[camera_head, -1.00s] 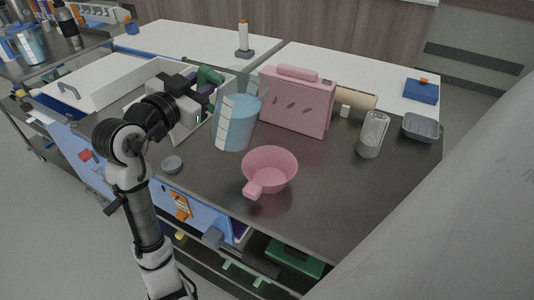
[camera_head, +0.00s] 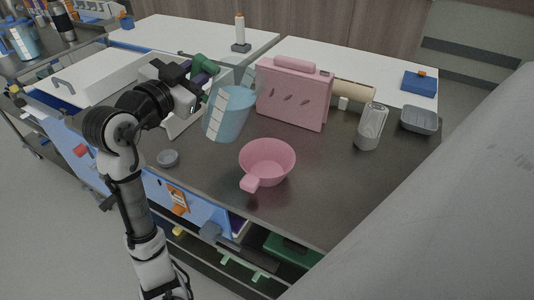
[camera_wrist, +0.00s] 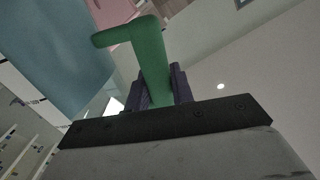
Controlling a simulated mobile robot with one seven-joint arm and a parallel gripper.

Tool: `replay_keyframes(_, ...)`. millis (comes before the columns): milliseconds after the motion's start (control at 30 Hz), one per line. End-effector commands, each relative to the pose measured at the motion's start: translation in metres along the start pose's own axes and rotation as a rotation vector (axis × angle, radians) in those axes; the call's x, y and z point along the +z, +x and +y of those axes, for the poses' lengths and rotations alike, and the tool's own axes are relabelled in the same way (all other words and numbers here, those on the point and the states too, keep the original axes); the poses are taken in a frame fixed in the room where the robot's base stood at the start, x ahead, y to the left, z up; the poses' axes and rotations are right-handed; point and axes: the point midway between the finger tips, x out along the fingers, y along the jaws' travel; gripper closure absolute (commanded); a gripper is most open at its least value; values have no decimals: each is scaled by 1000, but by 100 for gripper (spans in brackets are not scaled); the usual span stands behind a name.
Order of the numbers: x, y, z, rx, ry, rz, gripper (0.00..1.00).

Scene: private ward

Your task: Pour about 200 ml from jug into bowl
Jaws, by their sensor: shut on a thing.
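The jug (camera_head: 229,114) is clear with blue contents and white markings, and it has a green handle (camera_head: 203,65). My gripper (camera_head: 203,82) is shut on that handle and holds the jug tilted above the worktop. In the wrist view, the gripper's dark fingers (camera_wrist: 164,88) clasp the green handle (camera_wrist: 150,58), and the jug's blue side (camera_wrist: 62,40) fills the upper left. The pink bowl (camera_head: 267,158) stands on the dark worktop, below and right of the jug, with its stub handle toward the front. I see no stream between jug and bowl.
A pink case (camera_head: 294,94) stands close behind the jug and bowl. The dark worktop (camera_head: 320,190) right of the bowl is clear.

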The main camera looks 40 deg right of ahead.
Motion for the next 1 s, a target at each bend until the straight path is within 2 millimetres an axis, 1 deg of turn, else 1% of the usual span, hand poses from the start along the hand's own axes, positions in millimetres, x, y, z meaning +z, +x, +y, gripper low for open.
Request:
replay_keyframes(333, -5, 0, -1, -1, 50, 2, 100)
replay_keyframes(567, -5, 0, -2, -1, 51, 2, 100)
replay_keyframes(767, -9, 0, -2, -1, 98, 3, 100)
replay_keyframes(1000, -9, 0, -2, -1, 101, 3, 100)
